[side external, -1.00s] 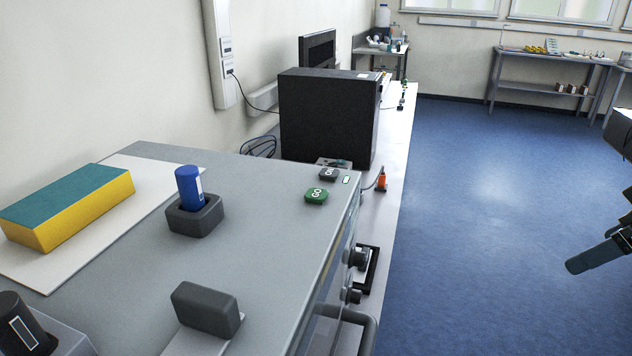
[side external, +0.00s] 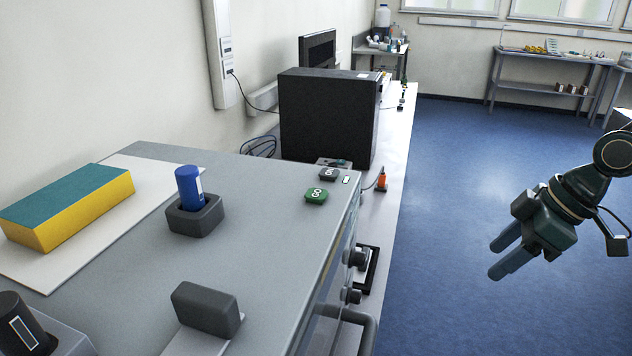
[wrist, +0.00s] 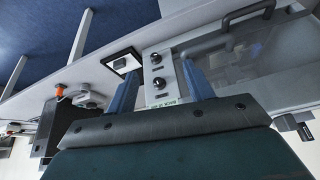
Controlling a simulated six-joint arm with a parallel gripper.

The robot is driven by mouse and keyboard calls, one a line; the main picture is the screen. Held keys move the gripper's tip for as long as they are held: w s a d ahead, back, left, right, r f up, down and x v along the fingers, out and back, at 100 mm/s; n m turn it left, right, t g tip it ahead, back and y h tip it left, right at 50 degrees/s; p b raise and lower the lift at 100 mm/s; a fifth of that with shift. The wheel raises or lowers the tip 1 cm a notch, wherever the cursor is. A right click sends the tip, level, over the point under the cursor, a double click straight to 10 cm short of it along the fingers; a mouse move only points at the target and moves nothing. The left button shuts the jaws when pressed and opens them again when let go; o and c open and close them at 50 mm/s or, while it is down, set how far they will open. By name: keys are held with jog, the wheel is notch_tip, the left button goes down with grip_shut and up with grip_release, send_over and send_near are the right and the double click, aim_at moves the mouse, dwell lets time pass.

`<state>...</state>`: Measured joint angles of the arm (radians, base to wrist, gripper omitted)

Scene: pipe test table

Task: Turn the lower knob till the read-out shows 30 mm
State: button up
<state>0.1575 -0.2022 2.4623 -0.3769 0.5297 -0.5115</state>
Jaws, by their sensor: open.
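Two dark round knobs sit one above the other on the machine's front panel. In the side view the lower knob (side external: 350,295) is seen edge-on, below the upper knob (side external: 358,257). In the wrist view, which looks upside down, the lower knob appears to be the one nearer the top (wrist: 156,58), with the other (wrist: 159,83) beneath it. No read-out figure is legible in either view. My gripper (side external: 496,257) is open and empty, over the blue floor to the right, well apart from the knobs. Its fingers frame the panel in the wrist view (wrist: 160,72).
A bar handle (side external: 369,335) juts from the front near the knobs. A black-framed piece (side external: 372,268) stands beside the upper knob. An orange item (side external: 381,181) and a large black box (side external: 325,115) are farther along the bench. The space before the panel is clear.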

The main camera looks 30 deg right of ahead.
jog(key=w+a+f+n+y, duration=0.3)
jog(key=w+f+n+y, duration=0.15)
jog(key=w+f, duration=0.5)
jog(key=m+t+y, duration=0.2)
jog(key=m+t, duration=0.1)
jog(key=t, duration=0.2)
send_near(361, 296)
jog(key=v, duration=0.4)
jog(key=shift+w+d+f, duration=0.1)
jog(key=shift+d+f, duration=0.35)
jog(key=shift+f, duration=0.2)
jog(key=shift+w+a, duration=0.1)
jog(key=shift+a, duration=0.05)
jog(key=shift+x, duration=6.75)
jog(key=shift+r, duration=0.15)
jog(key=c, duration=1)
